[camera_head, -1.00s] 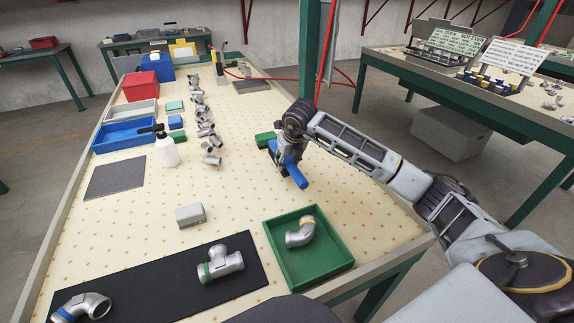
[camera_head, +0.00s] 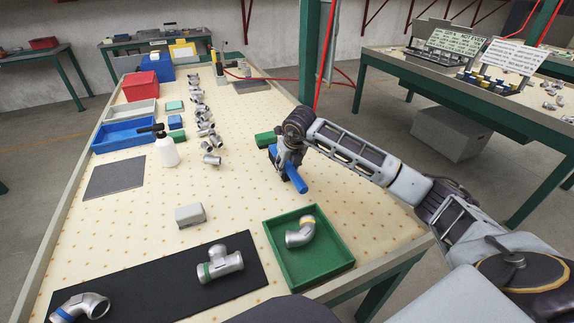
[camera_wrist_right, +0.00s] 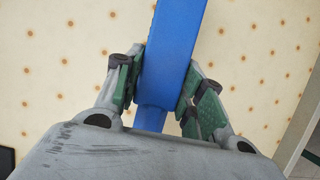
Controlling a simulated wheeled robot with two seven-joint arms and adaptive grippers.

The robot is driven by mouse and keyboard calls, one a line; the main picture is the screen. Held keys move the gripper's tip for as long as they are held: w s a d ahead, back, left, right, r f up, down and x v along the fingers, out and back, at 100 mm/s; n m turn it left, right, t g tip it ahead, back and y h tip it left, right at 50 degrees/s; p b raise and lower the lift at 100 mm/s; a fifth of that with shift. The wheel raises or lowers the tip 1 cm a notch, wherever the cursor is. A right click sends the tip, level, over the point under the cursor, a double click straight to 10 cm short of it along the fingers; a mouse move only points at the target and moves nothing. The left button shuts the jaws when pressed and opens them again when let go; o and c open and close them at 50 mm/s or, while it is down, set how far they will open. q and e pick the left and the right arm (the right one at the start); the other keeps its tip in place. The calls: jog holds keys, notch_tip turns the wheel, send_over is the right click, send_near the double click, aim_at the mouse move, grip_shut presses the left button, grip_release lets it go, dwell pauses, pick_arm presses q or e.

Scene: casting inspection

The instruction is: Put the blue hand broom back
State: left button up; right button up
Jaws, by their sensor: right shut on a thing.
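The blue hand broom (camera_head: 296,181) is in my right gripper (camera_head: 284,162), at the right side of the pegboard-like table in the head view. In the right wrist view the blue broom (camera_wrist_right: 171,60) runs up between the two green-padded fingers of my right gripper (camera_wrist_right: 162,88), which are shut on it. The gripper and arm hide part of the broom in the head view. I cannot tell whether the broom touches the table top. My left gripper does not show.
A green tray (camera_head: 338,263) with an elbow fitting (camera_head: 300,232) stands nearer. Table between is clear.

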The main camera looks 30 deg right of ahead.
jog(key=o, duration=1.1)
jog(key=shift+c, duration=0.2)
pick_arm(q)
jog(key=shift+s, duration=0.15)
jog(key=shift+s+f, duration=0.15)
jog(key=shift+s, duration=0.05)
pick_arm(e)
jog(key=shift+r, duration=0.2)
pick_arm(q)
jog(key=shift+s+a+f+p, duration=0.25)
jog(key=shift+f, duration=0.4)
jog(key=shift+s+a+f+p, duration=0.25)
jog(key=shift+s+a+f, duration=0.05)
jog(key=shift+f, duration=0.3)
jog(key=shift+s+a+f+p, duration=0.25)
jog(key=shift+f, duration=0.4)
pick_arm(e)
jog(key=v, duration=1.3)
jog(key=shift+s, duration=0.3)
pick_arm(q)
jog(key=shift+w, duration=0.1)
pick_arm(e)
jog(key=shift+r, duration=0.1)
